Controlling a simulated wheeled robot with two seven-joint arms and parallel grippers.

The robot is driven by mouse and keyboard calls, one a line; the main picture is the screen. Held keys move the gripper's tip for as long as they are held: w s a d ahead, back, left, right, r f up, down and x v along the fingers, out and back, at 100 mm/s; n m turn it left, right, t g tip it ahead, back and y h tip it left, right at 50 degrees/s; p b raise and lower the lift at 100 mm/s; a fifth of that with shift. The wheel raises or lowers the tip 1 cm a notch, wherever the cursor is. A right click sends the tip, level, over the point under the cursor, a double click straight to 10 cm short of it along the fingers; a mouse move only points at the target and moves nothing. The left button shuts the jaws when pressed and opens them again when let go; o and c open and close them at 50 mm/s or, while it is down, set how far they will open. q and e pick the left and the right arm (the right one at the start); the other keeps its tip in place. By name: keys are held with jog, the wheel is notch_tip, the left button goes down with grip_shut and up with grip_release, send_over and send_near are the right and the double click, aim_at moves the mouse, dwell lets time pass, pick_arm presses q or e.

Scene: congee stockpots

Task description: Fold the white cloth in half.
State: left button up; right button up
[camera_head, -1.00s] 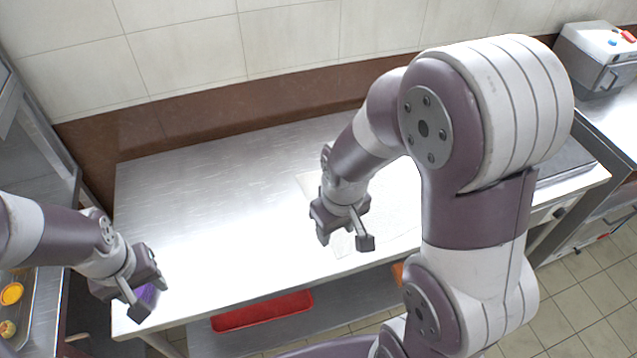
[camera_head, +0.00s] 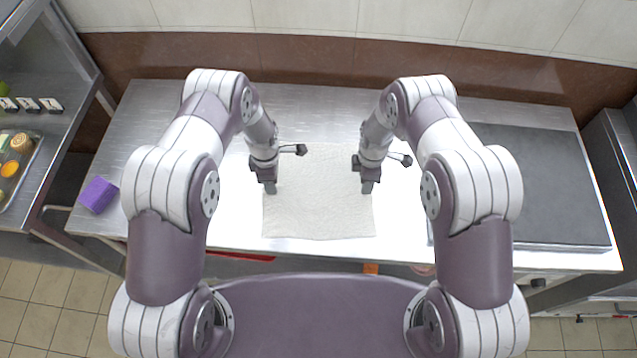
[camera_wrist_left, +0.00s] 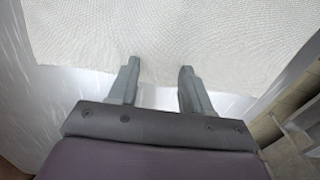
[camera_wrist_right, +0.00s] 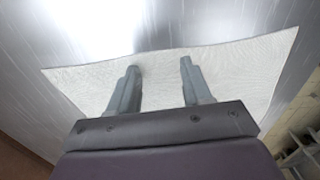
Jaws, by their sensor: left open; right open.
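The white cloth (camera_head: 318,205) lies flat and spread out on the steel table, roughly square. In the right wrist view the open fingers (camera_wrist_right: 160,70) are over the cloth (camera_wrist_right: 230,75). I cannot tell whether the fingertips touch it.
The steel table (camera_head: 230,235) is bare around the cloth. A purple block (camera_head: 98,194) sits at its left front edge. A dark flat panel (camera_head: 550,190) covers the right part. A shelf with a food tray (camera_head: 30,165) stands at the left, a wall behind.

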pick_arm(q)
jog(key=shift+s, duration=0.15)
pick_arm(e)
jog(key=shift+s, duration=0.2)
pick_arm(q)
jog(key=shift+s+d+r, duration=0.1)
jog(key=shift+d, duration=0.05)
pick_arm(e)
jog(key=shift+s+d, duration=0.1)
jog(key=shift+d, duration=0.05)
pick_arm(q)
jog(key=shift+f, duration=0.2)
pick_arm(e)
jog(key=shift+f, duration=0.2)
pick_arm(q)
jog(key=shift+c, duration=0.7)
pick_arm(e)
jog(key=shift+c, duration=0.7)
pick_arm(q)
grip_shut()
pick_arm(e)
grip_shut()
jog(key=shift+r, duration=0.1)
